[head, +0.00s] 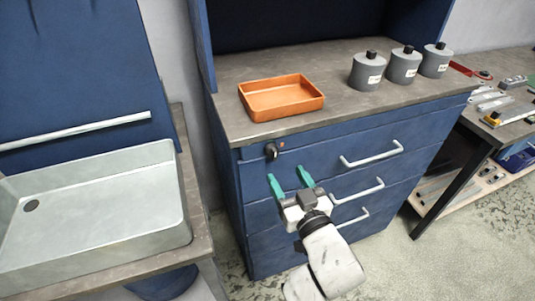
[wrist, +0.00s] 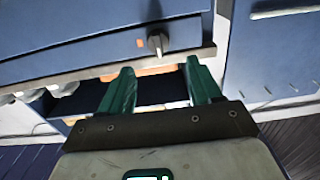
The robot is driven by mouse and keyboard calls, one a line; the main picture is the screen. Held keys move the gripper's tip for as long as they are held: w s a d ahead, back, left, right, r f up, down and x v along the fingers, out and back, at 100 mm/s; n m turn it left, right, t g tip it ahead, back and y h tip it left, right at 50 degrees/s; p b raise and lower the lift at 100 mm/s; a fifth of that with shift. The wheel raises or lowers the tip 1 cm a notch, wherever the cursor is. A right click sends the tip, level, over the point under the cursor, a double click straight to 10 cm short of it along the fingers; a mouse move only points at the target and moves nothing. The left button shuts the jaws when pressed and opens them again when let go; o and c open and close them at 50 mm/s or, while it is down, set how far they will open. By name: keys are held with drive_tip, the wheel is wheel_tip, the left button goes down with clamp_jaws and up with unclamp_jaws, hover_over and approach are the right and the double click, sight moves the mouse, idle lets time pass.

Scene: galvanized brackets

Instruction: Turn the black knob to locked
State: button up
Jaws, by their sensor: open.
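The black knob (head: 271,151) is on the blue front panel of the cabinet, near its upper left corner. A small red-orange mark sits beside it. In the wrist view the knob (wrist: 158,42) looks grey and its grip points roughly up and down, with the orange mark to its left. My gripper (head: 287,175) is open and empty, its two green fingers pointing toward the panel from below the knob. In the wrist view the fingertips (wrist: 160,66) stand apart on either side of the knob's line, not touching it.
Blue drawers with pale bar handles (head: 372,155) lie to the right of the knob. An orange tray (head: 281,97) and grey canisters (head: 367,71) stand on the countertop above. A pale sink (head: 95,210) is at the left. A workbench with metal parts is at the right.

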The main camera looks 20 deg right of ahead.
sight(275, 156)
drive_tip(key=w, duration=0.8)
drive_tip(key=shift+w, duration=0.15)
drive_tip(key=c, duration=1)
drive_tip(key=shift+c, duration=0.2)
